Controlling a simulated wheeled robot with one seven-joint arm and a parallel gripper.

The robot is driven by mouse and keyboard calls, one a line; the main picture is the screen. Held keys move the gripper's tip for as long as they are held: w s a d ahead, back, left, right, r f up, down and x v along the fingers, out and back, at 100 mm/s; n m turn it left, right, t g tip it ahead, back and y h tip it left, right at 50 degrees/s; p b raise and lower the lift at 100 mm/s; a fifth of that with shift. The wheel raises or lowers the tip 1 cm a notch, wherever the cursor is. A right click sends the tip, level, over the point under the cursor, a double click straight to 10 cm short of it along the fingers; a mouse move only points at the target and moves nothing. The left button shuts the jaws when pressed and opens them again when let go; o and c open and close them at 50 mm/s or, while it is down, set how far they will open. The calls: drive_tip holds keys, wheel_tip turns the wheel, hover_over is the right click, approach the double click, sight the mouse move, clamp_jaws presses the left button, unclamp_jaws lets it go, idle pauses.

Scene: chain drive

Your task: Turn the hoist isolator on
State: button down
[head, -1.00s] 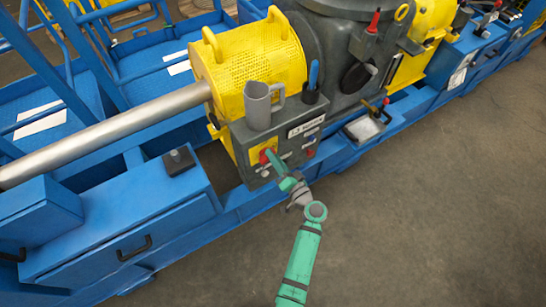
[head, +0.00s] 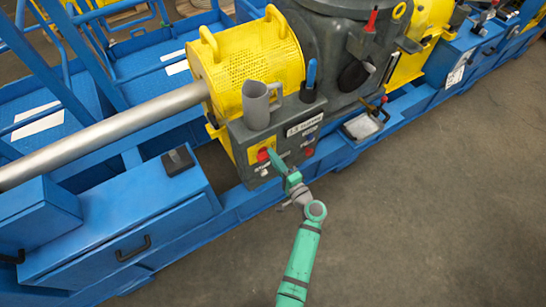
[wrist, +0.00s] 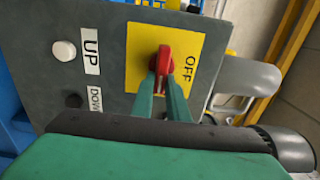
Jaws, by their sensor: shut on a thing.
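The hoist isolator is a red rotary handle (wrist: 165,62) on a yellow plate (wrist: 134,75) on the front of the grey control box (head: 240,133). In the wrist view the word OFF is printed on the plate to the right of the handle. My gripper (wrist: 162,78) is shut on the red handle, with its green fingers on either side of it. In the head view my gripper (head: 268,154) reaches the plate from the right, and its fingers partly hide the handle.
A white button (wrist: 64,50) labelled UP and a dark button (wrist: 73,101) labelled DOWN sit beside the plate. A grey jug (head: 257,105) and a holder with a blue-handled tool (head: 311,73) stand on the box. The floor in front is clear.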

drive_tip(key=shift+s+d+f, duration=0.1)
idle(0.3)
drive_tip(key=c, duration=1.7)
unclamp_jaws()
drive_tip(key=v, duration=1)
drive_tip(key=shift+s+d, duration=0.2)
drive_tip(key=shift+s, duration=0.1)
